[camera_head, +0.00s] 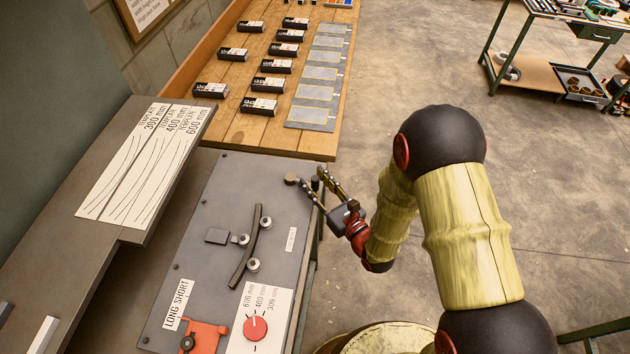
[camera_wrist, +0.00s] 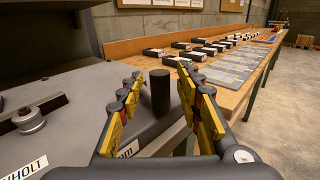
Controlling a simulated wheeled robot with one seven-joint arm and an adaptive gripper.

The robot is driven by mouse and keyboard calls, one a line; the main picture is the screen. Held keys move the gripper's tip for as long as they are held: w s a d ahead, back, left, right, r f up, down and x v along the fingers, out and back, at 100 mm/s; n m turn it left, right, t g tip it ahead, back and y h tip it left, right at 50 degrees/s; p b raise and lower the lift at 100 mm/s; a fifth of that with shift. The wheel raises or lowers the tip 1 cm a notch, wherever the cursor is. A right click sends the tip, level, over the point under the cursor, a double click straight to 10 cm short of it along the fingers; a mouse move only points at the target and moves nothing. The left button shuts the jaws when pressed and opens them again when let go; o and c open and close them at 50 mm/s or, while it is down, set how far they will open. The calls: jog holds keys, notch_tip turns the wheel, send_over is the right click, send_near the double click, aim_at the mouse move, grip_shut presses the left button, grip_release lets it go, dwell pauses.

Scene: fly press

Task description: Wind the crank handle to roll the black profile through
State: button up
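The black profile (camera_head: 247,252) is a curved dark bar lying among small silver rollers (camera_head: 252,265) on the grey machine plate (camera_head: 222,290). One end of it and a roller (camera_wrist: 30,121) show at the left of the wrist view. The crank handle's black upright grip (camera_head: 315,184) is at the plate's far right corner. In the wrist view the grip (camera_wrist: 160,92) stands between the fingers. My gripper (camera_head: 307,176) is open around it, with a visible gap on each side. The crank arm below the grip is hidden.
A red dial (camera_head: 255,328) marked 600, 400 and 300 mm and an orange part (camera_head: 204,337) are at the plate's near end. A template board (camera_head: 140,160) stands left. A wooden bench (camera_head: 262,132) with black boxes lies beyond.

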jog(key=v, duration=1.1)
jog(key=shift+s+d, duration=0.25)
jog(key=shift+s, duration=0.05)
